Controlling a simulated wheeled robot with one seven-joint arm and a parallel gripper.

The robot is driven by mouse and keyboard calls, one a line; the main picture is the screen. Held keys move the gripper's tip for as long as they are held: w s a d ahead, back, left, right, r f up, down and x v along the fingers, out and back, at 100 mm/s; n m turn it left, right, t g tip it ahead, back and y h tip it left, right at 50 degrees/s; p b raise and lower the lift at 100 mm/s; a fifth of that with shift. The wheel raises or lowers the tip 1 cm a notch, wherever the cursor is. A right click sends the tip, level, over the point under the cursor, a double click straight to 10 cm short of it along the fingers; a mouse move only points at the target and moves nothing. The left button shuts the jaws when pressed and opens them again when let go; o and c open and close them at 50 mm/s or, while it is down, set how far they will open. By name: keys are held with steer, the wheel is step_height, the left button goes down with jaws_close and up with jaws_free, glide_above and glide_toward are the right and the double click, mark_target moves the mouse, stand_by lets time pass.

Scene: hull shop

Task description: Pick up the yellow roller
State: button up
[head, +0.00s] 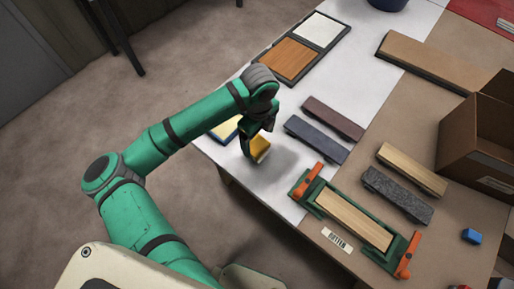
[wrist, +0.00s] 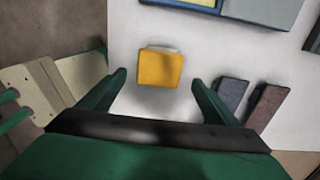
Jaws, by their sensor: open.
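The yellow roller (head: 261,148) looks like a small rounded block on the white tabletop near its left edge, partly hidden by my gripper in the head view. In the wrist view the yellow roller (wrist: 161,69) shows whole, with a paler strip along its far edge. My gripper (head: 254,139) points down over it. In the wrist view my gripper (wrist: 158,79) is open and empty, one finger to each side of the roller with white table showing between. I cannot tell how far above it the fingertips are.
A blue-edged panel (head: 226,129) lies just beyond the roller. A slate bar (head: 316,139) and a brown bar (head: 333,118) lie to the right. A green clamp frame with orange handles (head: 305,182) holds a wood board. A cardboard box (head: 470,148) stands far right.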

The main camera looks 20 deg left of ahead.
mark_target(257, 145)
steer(key=shift+a+f, duration=0.15)
steer(key=shift+f, duration=1.3)
steer(key=shift+a+f, duration=0.1)
steer(key=shift+f, duration=1.3)
steer(key=c, duration=1.6)
steer(key=shift+r, duration=0.1)
steer(key=shift+r, duration=0.45)
step_height(257, 145, up, 2)
steer(key=shift+r, duration=0.1)
steer(key=s+a+r, duration=0.6)
steer(key=s+r, duration=0.3)
steer(key=s, duration=0.3)
steer(key=shift+s+a+r, duration=0.2)
steer(key=shift+s+r, duration=0.05)
steer(key=shift+r, duration=0.15)
